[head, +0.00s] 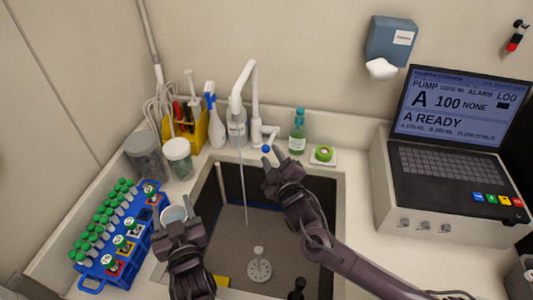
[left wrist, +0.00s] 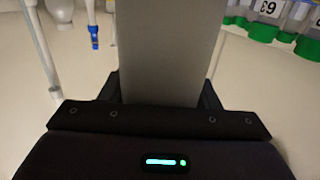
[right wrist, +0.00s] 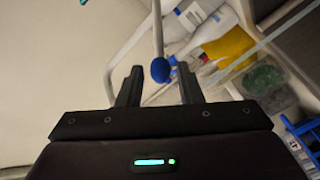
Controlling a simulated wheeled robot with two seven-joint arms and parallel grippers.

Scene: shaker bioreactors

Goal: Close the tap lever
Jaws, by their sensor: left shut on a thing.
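The white tap (head: 247,85) stands at the back of the sink, and a thin stream of water (head: 243,185) falls from its spout. Its lever ends in a blue knob (head: 266,148). My right gripper (head: 271,157) is open just in front of the lever. In the right wrist view the blue knob (right wrist: 160,70) appears between the two open fingers; contact cannot be told. In the left wrist view a grey surface (left wrist: 165,50) fills the space between the fingers.
A blue rack (head: 133,243) of green-capped tubes stands left of the sink. Jars (head: 178,158), a yellow holder (head: 187,133) and bottles line the back left. A green bottle (head: 298,132) and a sponge dish (head: 323,156) stand right of the tap. A pump console (head: 450,160) stands right.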

